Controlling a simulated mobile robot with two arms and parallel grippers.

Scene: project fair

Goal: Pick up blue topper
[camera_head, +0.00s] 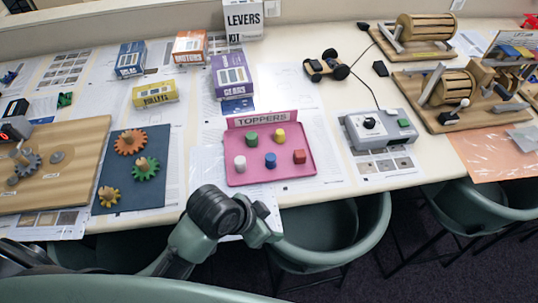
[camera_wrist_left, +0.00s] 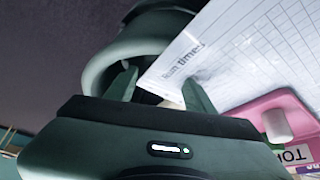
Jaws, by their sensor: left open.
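The blue topper (camera_head: 270,160) stands on the pink tray (camera_head: 237,178) labelled TOPPERS, between a white topper (camera_head: 240,163) and a red topper (camera_head: 299,156). A green topper (camera_head: 251,139) and a yellow topper (camera_head: 279,134) stand behind it. My left gripper (camera_head: 268,236) is in front of the tray, near the table's front edge, apart from the toppers. In the left wrist view its fingers (camera_wrist_left: 160,84) are spread and empty. There the pink tray (camera_wrist_left: 262,103) and white topper (camera_wrist_left: 277,124) show at the right; the blue topper is not visible. My right gripper is not in view.
A dark blue mat with gears (camera_head: 120,185) and a wooden gear board (camera_head: 80,143) lie left of the tray. A grey box with a knob (camera_head: 388,148) is at its right. Boxes, including a purple one (camera_head: 232,76), stand behind. Green chairs (camera_head: 345,243) stand along the front edge.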

